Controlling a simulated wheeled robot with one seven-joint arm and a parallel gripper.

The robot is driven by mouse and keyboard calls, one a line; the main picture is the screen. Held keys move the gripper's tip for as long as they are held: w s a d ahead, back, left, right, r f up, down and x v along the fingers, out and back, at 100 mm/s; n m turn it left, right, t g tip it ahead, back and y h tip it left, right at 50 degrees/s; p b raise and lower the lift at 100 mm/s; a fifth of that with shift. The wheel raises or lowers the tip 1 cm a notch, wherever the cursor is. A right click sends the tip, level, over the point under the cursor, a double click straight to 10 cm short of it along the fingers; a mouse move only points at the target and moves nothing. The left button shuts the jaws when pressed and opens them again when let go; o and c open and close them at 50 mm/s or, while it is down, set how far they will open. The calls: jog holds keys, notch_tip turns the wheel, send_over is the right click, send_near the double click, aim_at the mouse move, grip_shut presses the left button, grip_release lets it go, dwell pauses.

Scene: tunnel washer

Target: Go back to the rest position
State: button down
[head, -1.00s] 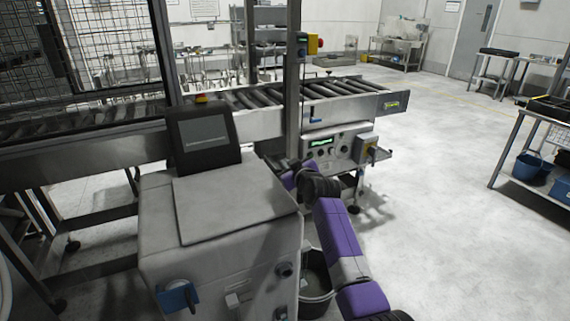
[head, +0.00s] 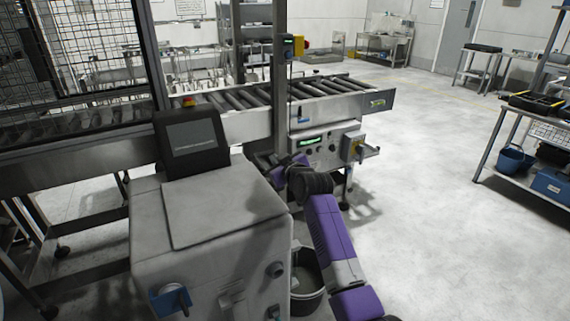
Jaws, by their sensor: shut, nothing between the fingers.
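My purple arm (head: 329,232) reaches up from the lower right and bends at a dark joint (head: 312,181) beside the grey cabinet. Its far part runs left of that joint, close to the cabinet's back right edge. My gripper does not show; the arm's end is hidden around the cabinet and the post. The grey cabinet (head: 205,240) carries a sloped lid and a dark screen (head: 190,142). A blue handle (head: 171,300) is on its front.
A roller conveyor (head: 340,98) and a control box with a green display (head: 312,142) stand beyond the arm. A dark bucket (head: 306,278) sits right of the cabinet, close to my arm. A shelf rack (head: 487,150) stands right. The floor (head: 420,220) between is clear.

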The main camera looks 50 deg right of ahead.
jog(key=v, duration=0.7)
jog(key=shift+d+r, duration=0.1)
jog(key=s+a+r+m+t+h, duration=0.2)
jog(key=s+r, duration=0.1)
jog(key=r, duration=0.2)
jog(key=s+a+f+t+y, duration=0.1)
jog(key=s+a+f, duration=0.4)
jog(key=s+a, duration=0.55)
jog(key=s+a+f+t+y, duration=0.2)
jog(key=s+a+f, duration=0.2)
jog(key=s+a, duration=0.6)
jog(key=s+a+f+n+g+y, duration=0.1)
jog(key=s+a, duration=0.4)
jog(key=s, duration=0.6)
jog(key=s+a+f+n+g+y, duration=0.1)
jog(key=s+a+f+g+y, duration=0.2)
jog(key=s, duration=0.9)
jog(key=shift+s+a+f+n+y, duration=0.2)
jog(key=shift+s+a+n+y, duration=0.2)
jog(key=shift+a, duration=0.5)
